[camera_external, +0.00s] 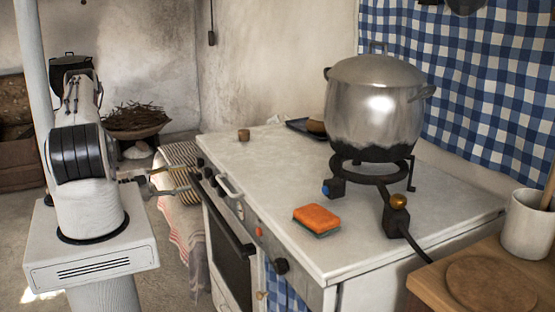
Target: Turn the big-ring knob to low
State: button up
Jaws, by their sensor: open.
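A gas ring (372,172) on legs stands on the white stove top, under a large lidded steel pot. On its near side are a block with a blue knob (327,188) and a block with a brass-coloured knob (399,201). I cannot tell which of them is the big-ring knob, nor read any low mark or setting. My gripper (188,182) is open and empty, left of the stove front and well apart from both knobs. Its fingers look small and partly blend with the basket behind.
An orange sponge (316,219) lies on the stove top (262,180) left of the brass-coloured knob. The steel pot (374,108) rises above the ring. A black hose (413,247) runs to the right. A wooden board (490,285) and white crock (527,224) stand at right.

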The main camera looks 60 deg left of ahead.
aim_at(204, 174)
jog(key=shift+w, duration=0.15)
jog(key=shift+w, duration=3.75)
jog(key=c, duration=1.1)
